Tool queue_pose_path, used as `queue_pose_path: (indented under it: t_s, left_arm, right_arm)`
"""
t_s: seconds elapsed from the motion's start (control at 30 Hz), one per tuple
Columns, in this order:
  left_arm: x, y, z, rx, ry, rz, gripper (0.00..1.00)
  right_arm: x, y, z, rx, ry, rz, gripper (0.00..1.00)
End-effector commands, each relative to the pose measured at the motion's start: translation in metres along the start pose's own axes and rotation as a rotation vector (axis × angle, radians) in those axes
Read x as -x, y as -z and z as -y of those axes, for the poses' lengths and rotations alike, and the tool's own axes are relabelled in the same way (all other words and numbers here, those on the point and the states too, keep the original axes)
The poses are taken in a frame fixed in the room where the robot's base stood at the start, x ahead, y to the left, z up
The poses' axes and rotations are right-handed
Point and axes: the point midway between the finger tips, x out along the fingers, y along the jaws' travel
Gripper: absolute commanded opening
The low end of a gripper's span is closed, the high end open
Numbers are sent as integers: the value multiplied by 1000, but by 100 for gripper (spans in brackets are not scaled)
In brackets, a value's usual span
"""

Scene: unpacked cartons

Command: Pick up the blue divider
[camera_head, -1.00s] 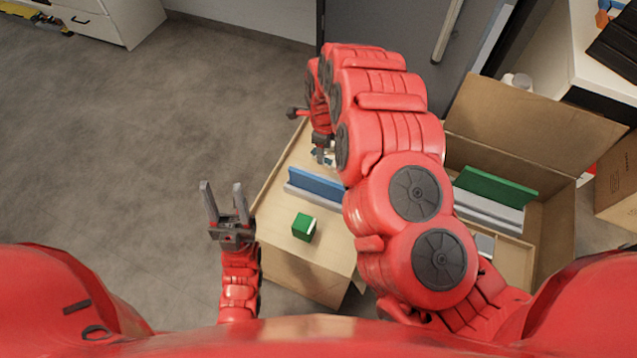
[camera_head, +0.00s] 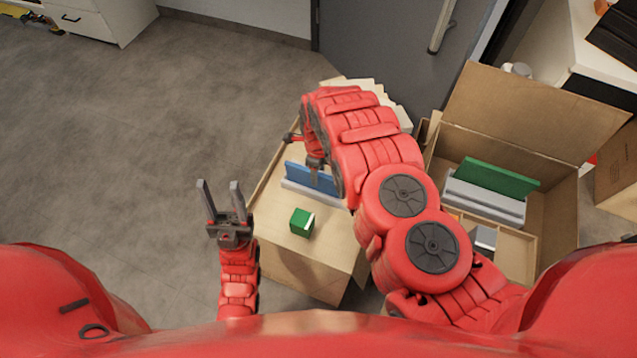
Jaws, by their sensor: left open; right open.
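My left gripper (camera_head: 222,205) is open and empty, pointing up, left of the table and away from the divider.
A green cube (camera_head: 302,222) sits on the wooden table (camera_head: 285,248), in front of the divider. To the right an open carton (camera_head: 540,95) holds a green divider (camera_head: 497,177) in a grey base (camera_head: 485,201). Grey floor is clear at left.

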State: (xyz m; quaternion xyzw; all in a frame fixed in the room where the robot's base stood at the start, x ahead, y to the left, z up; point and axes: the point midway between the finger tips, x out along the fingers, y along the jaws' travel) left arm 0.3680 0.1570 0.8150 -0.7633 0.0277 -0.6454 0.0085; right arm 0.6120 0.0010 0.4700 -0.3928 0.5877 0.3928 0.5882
Motion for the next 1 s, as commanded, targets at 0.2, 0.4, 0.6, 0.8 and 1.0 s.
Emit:
queue_pose_path:
  t_s: [0.2, 0.4, 0.6, 0.8, 1.0]
  left_arm:
    - [6, -1, 0, 0, 0, 0, 50]
    - [12, -2, -1, 0, 0, 0, 50]
    - [12, -2, -1, 0, 0, 0, 50]
    - [12, -2, -1, 0, 0, 0, 50]
    - [12, -2, -1, 0, 0, 0, 50]
  right_arm:
    - [-22, 3, -2, 1, -2, -3, 55]
    - [-50, 3, -1, 0, 0, -2, 55]
    - [-52, 2, -1, 0, 1, 0, 55]
    - [-52, 2, -1, 0, 0, -1, 33]
    - [-52, 2, -1, 0, 0, -1, 0]
